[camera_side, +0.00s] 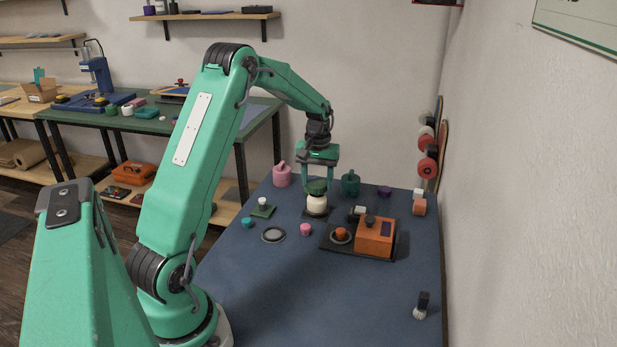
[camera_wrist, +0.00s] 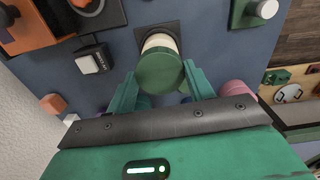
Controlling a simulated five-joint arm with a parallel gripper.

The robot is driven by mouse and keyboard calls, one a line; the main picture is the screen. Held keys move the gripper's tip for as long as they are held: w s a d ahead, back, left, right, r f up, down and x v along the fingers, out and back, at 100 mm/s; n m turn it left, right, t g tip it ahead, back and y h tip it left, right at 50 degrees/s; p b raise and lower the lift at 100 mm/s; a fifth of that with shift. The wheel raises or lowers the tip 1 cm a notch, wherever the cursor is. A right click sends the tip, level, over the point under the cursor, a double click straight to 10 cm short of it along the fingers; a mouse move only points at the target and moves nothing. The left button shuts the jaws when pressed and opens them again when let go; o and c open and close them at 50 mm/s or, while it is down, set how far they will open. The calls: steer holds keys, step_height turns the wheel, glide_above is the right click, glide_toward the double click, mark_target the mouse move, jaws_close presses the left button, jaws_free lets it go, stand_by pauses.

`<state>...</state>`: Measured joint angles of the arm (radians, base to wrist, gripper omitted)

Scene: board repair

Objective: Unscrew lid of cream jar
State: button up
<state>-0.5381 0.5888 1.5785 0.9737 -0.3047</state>
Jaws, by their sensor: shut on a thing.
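The cream jar (camera_side: 317,204) has a cream body and a dark green lid (camera_side: 317,186). It stands upright on a small dark square pad on the blue table. My gripper (camera_side: 318,182) comes down from above with its two green fingers on either side of the lid. In the wrist view the green lid (camera_wrist: 160,71) sits between the fingertips, with the cream body (camera_wrist: 159,42) showing beyond it. My gripper (camera_wrist: 161,85) is shut on the lid. The lid sits on the jar, and I cannot tell whether it is turned. The jar's underside is hidden.
An orange device (camera_side: 374,237) on a dark board stands right of the jar. A pink mug (camera_side: 282,176) and a green pot (camera_side: 350,184) stand behind. A grey ring (camera_side: 273,235) and a pink piece (camera_side: 306,230) lie in front. The table's front is mostly clear; a brush (camera_side: 421,306) lies right.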

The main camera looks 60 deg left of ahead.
mark_target(319, 185)
steer(key=shift+r, duration=1.35)
steer(key=shift+d, duration=0.1)
steer(key=shift+s+d+r, duration=0.1)
steer(key=shift+d, duration=0.45)
steer(key=s+d+m, duration=0.4)
steer(key=s+d, duration=0.2)
steer(key=d, duration=0.5)
steer(key=s+d+m, duration=0.3)
steer(key=s+d, duration=0.4)
steer(key=d, duration=0.4)
steer(key=shift+s+d+m, duration=0.25)
steer(key=shift+d+m, duration=0.15)
steer(key=shift+a, duration=0.1)
steer(key=a+f, duration=0.2)
steer(key=a, duration=0.1)
steer(key=w+a+f, duration=0.1)
steer(key=a+f, duration=0.1)
steer(key=a, duration=0.2)
steer(key=a+f, duration=0.3)
steer(key=a, duration=0.1)
steer(key=shift+w+a, duration=0.25)
steer(key=shift+w, duration=0.05)
